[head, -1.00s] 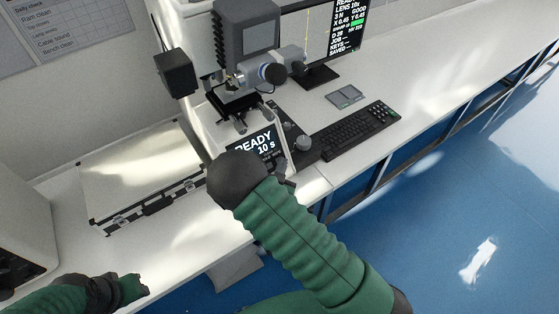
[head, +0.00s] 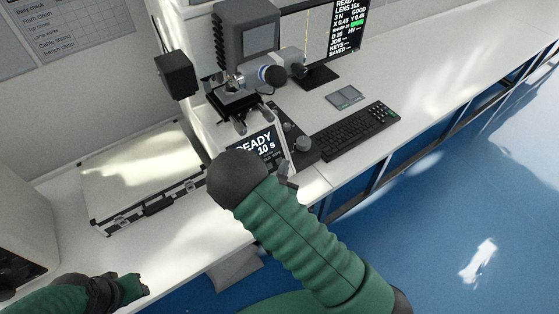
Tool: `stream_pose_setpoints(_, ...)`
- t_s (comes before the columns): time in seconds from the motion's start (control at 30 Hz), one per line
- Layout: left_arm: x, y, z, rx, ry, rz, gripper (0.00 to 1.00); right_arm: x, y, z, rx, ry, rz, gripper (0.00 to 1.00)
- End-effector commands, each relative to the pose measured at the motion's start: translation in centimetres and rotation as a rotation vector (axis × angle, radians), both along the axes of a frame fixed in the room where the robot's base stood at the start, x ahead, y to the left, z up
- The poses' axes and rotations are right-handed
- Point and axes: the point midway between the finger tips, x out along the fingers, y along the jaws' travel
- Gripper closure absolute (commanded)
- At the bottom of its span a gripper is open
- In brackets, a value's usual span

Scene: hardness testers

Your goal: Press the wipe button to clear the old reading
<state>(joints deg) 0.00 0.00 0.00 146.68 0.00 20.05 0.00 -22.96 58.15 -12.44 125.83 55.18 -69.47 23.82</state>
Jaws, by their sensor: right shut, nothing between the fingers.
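The hardness tester (head: 246,45) stands on the white bench, with a tilted front panel whose screen (head: 262,145) reads "READY 10 s". My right arm crosses in front of this panel and covers its lower left. My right gripper (head: 287,174) shows only in part past the dark wrist, at the panel's lower right edge; it is shut and empty. I cannot make out the wipe button. The monitor (head: 335,38) behind shows a reading list, with dashes after "HV". My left gripper (head: 132,287) is low at the left, away from the tester; its jaws are unclear.
A control box with a knob (head: 303,144) sits right of the panel. A keyboard (head: 355,131) and a small grey pad (head: 345,96) lie further right. A silver case (head: 145,170) lies to the left. The bench is clear beyond the keyboard.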

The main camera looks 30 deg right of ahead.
Motion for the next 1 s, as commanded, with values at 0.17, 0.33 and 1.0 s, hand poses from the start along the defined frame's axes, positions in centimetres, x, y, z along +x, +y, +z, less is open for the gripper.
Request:
stream_pose_setpoints(0.17,0.0,0.0,0.6,0.000,0.000,0.000,0.64,-0.7,-0.1,0.6,-0.001,0.002,0.000,1.00)
stream_pose_setpoints(0.33,0.0,0.0,1.4,0.000,0.000,0.000,0.64,-2.2,-0.2,1.6,-0.001,0.001,0.000,1.00)
stream_pose_setpoints(1.0,0.0,0.0,2.1,0.000,0.000,0.000,0.64,-4.3,-0.3,2.6,0.000,0.000,0.000,1.00)
